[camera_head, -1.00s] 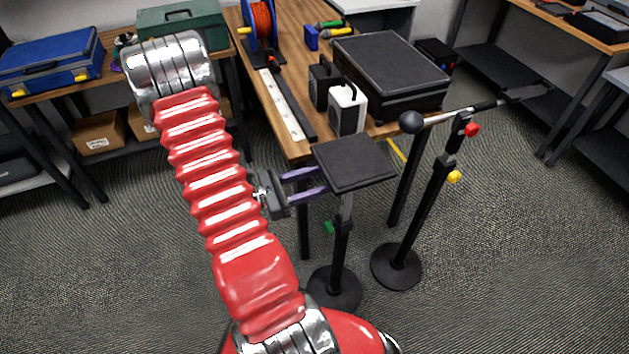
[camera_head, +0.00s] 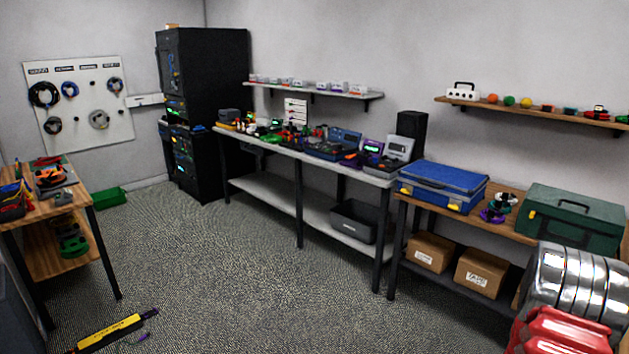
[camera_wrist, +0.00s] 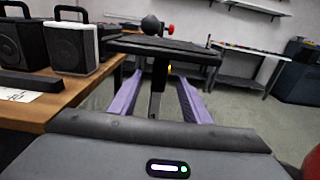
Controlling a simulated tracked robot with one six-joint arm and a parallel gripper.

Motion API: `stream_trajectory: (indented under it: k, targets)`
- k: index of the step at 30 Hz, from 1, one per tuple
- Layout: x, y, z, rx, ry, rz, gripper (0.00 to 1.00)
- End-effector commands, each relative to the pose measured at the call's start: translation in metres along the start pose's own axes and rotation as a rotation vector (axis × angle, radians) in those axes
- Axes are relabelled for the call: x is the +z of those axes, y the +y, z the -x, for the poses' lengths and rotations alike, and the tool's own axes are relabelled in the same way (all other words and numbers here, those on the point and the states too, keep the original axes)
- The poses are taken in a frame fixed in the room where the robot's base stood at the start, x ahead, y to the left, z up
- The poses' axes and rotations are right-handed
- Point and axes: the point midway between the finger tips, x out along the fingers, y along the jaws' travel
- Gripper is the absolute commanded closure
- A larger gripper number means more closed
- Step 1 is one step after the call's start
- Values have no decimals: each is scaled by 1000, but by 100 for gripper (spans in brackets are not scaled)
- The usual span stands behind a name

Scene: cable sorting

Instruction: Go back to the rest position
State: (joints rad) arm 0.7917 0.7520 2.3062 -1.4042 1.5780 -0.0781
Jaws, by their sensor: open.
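My gripper (camera_wrist: 160,76) shows in the wrist view with its two purple fingers spread apart and nothing between them that I can see held. A stand with a flat black top (camera_wrist: 168,47) is just beyond the fingertips; its pole shows between the fingers. I cannot tell whether the fingers touch it. In the head view, only part of my red arm with its silver joint shows at the lower right, and my gripper is outside that view.
In the wrist view, a wooden table (camera_wrist: 78,88) at left carries a white speaker (camera_wrist: 71,50) and a black speaker (camera_wrist: 22,43). In the head view, a grey bench (camera_head: 280,148) lines the wall beside a black rack (camera_head: 203,80). Open carpet (camera_head: 220,270) fills the middle.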

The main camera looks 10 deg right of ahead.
Motion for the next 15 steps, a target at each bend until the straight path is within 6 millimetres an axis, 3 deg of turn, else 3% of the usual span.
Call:
stream_trajectory:
  k: [5,10,15]
  targets:
    - [-16,-17,1,-64,63,-7,56]
    - [-32,-49,6,-183,145,-32,56]
    - [-35,-72,24,-296,246,-109,56]
